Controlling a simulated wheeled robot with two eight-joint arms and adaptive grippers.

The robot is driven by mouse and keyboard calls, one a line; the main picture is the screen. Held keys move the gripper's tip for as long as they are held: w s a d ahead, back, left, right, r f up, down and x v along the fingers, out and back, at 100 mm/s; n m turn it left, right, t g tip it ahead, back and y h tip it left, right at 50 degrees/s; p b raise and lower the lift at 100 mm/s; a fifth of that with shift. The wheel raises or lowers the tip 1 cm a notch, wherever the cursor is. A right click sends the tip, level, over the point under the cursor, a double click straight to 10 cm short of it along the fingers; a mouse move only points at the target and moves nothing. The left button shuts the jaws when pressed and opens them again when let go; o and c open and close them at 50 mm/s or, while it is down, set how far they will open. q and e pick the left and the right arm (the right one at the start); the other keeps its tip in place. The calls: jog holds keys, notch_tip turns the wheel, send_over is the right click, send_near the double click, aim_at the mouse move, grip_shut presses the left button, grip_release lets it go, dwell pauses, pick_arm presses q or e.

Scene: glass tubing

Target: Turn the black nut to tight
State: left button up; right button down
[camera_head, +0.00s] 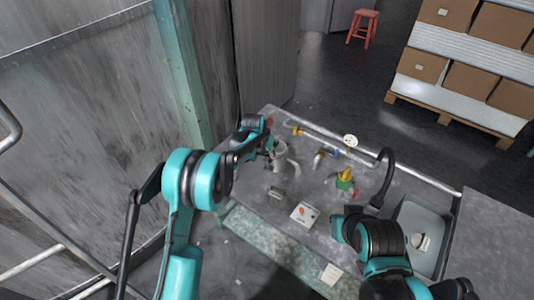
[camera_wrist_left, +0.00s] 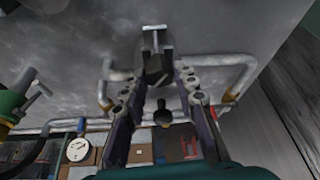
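My left gripper (camera_head: 268,146) reaches over the far left part of the bench, beside a grey pipe piece (camera_head: 281,158). In the left wrist view its two fingers (camera_wrist_left: 158,80) lean in on either side of a dark, blocky part (camera_wrist_left: 157,64) below a grey T-shaped handle (camera_wrist_left: 155,37). This dark part may be the black nut; I cannot tell whether the fingers touch it. A separate black knob (camera_wrist_left: 163,114) shows between the lower finger links. My right arm (camera_head: 378,240) is over the front right of the bench, and its fingers cannot be made out.
The grey bench (camera_head: 255,195) carries a green and yellow fitting (camera_head: 344,179), a small white card (camera_head: 304,213) and a round gauge (camera_head: 350,140). A black curved spout (camera_head: 385,175) stands by a grey sink (camera_head: 433,220). A wall (camera_head: 80,120) is close on the left.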

pick_arm(q)
grip_shut()
jog(key=shift+m+g+h+p, duration=0.3)
jog(key=shift+m+g+h, duration=0.15)
jog(key=shift+m, duration=1.15)
jog(key=o, duration=0.9)
grip_release()
jog(key=shift+c, duration=0.2)
jog(key=shift+a+r, duration=0.1)
jog(key=v, duration=1.1)
jog(key=shift+s+r, duration=0.2)
jog(key=shift+r, duration=0.05)
jog(key=shift+a, duration=0.15)
